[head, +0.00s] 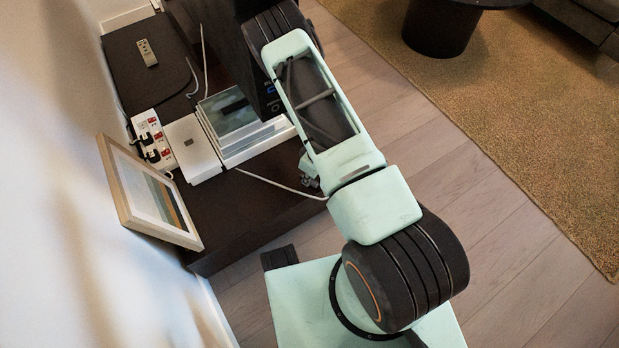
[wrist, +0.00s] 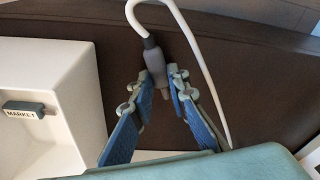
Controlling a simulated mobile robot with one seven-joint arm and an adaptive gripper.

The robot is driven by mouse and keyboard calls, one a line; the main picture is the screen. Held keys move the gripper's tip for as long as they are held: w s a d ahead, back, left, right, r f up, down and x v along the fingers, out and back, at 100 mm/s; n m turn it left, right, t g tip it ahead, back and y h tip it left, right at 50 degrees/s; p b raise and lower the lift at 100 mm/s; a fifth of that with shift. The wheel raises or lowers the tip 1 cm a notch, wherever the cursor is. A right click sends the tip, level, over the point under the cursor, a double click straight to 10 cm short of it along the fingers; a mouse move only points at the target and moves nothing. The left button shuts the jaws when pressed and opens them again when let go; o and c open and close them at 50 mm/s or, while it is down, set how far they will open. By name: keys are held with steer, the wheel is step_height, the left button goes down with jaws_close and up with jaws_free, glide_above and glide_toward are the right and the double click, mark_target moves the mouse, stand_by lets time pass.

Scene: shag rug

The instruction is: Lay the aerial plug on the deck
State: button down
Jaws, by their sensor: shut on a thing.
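The aerial plug (wrist: 157,66) is dark grey with a paler tip, on a white cable that loops up and back down to the right in the wrist view. My gripper (wrist: 161,76) is shut on it, with the blue-padded fingers on either side. In the head view my gripper (head: 310,178) is mostly hidden by my arm, near the right edge of the dark brown cabinet top (head: 245,200). This dark surface (wrist: 235,75) lies behind the plug in the wrist view. I cannot tell whether they touch, or which surface is the deck.
A white box (head: 193,148) and white-edged trays (head: 240,125) stand on the cabinet. A power strip (head: 152,140), a leaning picture frame (head: 150,195) and a remote (head: 147,53) are nearby.

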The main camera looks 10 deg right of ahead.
mark_target(315, 183)
steer(key=shift+f, duration=0.1)
steer(key=c, duration=1.8)
jaws_free()
steer(key=shift+c, duration=0.2)
step_height(315, 183, up, 12)
steer(key=s+d+p, duration=0.1)
steer(key=p, duration=0.3)
steer(key=shift+s+d+p, duration=0.2)
steer(key=shift+s+p, duration=0.15)
